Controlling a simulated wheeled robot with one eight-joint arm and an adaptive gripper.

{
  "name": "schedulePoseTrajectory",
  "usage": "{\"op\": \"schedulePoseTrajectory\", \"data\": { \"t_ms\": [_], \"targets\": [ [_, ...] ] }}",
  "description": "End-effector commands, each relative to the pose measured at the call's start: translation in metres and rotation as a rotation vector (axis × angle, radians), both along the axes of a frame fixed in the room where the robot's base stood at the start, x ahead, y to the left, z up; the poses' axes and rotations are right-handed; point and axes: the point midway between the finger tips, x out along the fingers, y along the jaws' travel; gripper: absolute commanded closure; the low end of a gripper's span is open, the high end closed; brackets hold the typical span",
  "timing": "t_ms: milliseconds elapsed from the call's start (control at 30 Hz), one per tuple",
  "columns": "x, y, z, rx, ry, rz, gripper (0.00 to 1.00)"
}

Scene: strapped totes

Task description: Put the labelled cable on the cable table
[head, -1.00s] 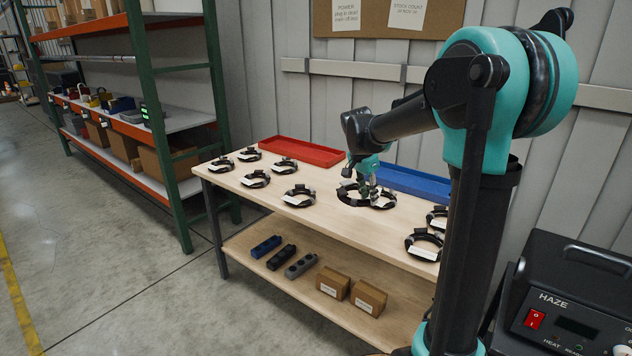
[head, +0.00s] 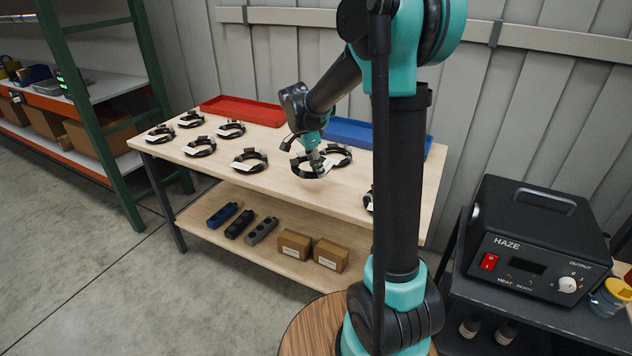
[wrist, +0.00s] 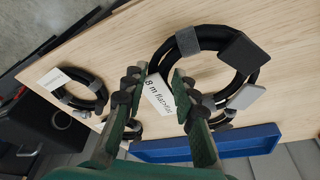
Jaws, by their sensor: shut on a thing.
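My gripper (head: 318,165) is over the middle of a wooden-topped table (head: 285,185). It is shut on a labelled cable (head: 295,166), a black coil with a white label. In the wrist view the fingers (wrist: 158,78) pinch the label, which reads "8 m" and a partly hidden word. The coil (wrist: 172,52) hangs to the right of the fingers, with a grey strap and a black plug block. It appears a little above the tabletop. Another coil (head: 341,154) lies just behind it, partly overlapped in view. Neither view shows a sign naming the cable table.
Several similar coils (head: 250,161) lie on the left of the table; one at right is partly behind my arm. A red tray (head: 242,109) and a blue tray (head: 350,133) line the back. Boxes (head: 294,244) sit on the lower shelf. A HAZE machine (head: 535,240) stands right.

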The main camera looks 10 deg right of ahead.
Motion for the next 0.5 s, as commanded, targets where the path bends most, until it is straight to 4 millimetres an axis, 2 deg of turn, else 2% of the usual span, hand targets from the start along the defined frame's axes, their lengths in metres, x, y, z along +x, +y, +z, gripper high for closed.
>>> {"op": "schedulePoseTrajectory", "data": {
  "t_ms": [33,267,500],
  "targets": [
    [0.000,0.000,-0.008,0.000,0.000,0.000,1.00],
    [0.000,0.000,-0.026,0.000,0.000,0.000,1.00],
    [0.000,0.000,-0.055,0.000,0.000,0.000,1.00]
  ]
}}
